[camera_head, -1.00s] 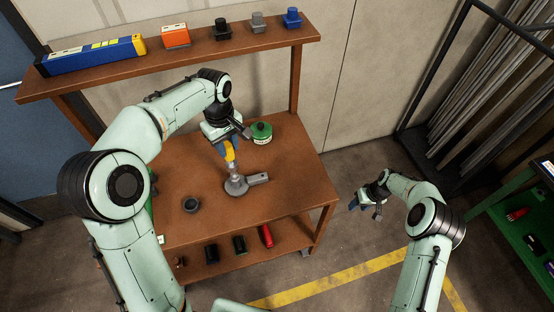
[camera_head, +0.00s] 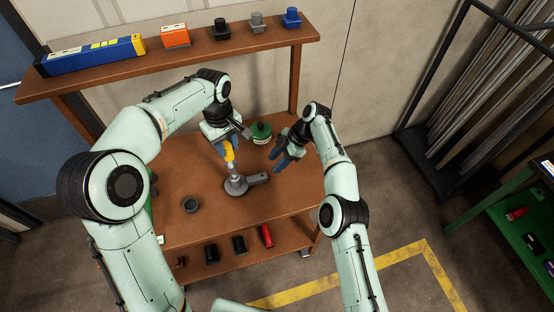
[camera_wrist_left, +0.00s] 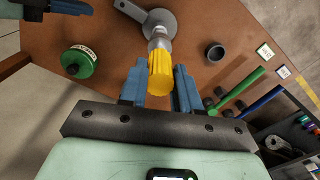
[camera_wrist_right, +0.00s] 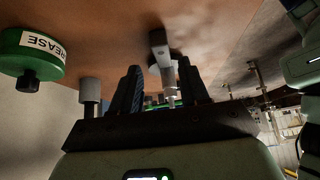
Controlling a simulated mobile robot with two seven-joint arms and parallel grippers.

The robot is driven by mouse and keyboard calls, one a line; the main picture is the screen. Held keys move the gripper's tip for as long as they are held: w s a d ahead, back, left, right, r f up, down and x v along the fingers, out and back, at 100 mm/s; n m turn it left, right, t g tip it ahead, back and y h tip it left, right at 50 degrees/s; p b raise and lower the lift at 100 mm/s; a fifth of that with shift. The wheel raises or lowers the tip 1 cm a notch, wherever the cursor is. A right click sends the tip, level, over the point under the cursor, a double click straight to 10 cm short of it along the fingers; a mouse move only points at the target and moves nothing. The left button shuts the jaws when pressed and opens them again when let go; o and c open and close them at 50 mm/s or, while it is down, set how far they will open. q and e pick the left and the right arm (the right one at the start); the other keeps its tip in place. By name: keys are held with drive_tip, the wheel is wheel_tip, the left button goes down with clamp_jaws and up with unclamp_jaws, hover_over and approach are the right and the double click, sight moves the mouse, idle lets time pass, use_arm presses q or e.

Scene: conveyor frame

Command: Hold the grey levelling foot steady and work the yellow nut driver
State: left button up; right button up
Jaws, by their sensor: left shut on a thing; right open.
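The grey levelling foot (camera_head: 235,186) stands on the brown workbench, its flat bar pointing right. The yellow nut driver (camera_head: 229,155) is upright above it, its shank reaching down to the foot. My left gripper (camera_head: 226,150) is shut on the yellow handle, which shows between its blue fingers in the left wrist view (camera_wrist_left: 160,74). My right gripper (camera_head: 277,159) is open and empty over the bench's right side, above and beyond the bar's end. In the right wrist view the bar (camera_wrist_right: 159,43) lies ahead, between the spread fingers.
A green grease tin (camera_head: 261,133) stands at the back, close to both grippers. A small dark cup (camera_head: 190,205) stands at front left. A shelf (camera_head: 180,57) with boxes and knobs runs behind. A lower shelf (camera_head: 220,257) holds dark and red items.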

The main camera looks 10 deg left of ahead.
sight(230, 156)
drive_tip(key=shift+s+a+f, duration=0.15)
drive_tip(key=shift+s+a, duration=0.05)
drive_tip(key=shift+a, duration=0.1)
drive_tip(key=x, duration=0.7)
drive_tip(key=shift+a+f, duration=0.1)
drive_tip(key=shift+f, duration=0.1)
clamp_jaws()
use_arm(q)
drive_tip(key=shift+w, duration=0.1)
use_arm(e)
drive_tip(key=shift+r, duration=0.1)
idle(0.5)
use_arm(q)
drive_tip(key=shift+f, duration=1.55)
drive_tip(key=shift+f, duration=0.15)
drive_tip(key=shift+f, duration=0.95)
